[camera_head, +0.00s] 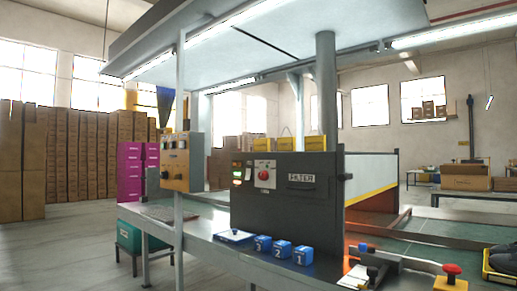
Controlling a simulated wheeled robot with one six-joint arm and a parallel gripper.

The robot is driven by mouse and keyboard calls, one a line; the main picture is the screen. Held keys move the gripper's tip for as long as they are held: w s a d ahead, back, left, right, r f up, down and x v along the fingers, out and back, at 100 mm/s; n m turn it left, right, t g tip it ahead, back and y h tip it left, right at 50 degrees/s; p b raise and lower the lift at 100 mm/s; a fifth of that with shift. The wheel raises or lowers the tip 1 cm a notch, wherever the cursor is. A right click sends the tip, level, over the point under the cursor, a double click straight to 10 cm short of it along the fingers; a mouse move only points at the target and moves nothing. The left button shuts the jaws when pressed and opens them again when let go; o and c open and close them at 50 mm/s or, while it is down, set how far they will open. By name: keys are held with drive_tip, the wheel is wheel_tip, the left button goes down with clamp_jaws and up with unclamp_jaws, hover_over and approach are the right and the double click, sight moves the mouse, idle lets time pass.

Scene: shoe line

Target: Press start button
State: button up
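No button in view carries a readable start label. A dark machine box (285,208) marked FILTER stands on the grey workbench. A round red button (264,175) sits on a pale plate on its front, beside a small lit display (237,174). A yellow control panel (175,171) with small knobs and a red spot is fixed by a post to the left. A red knob on a yellow base (451,270) shows at the bottom right; I cannot tell if it is a button. My gripper is not seen in this view.
Blue numbered blocks (281,250) and a small white-and-blue tray (235,236) lie on the workbench (205,247). A grey lever fixture (398,262) is at the front right. A grey post (179,215) stands at the bench edge. The floor (65,250) at left is clear.

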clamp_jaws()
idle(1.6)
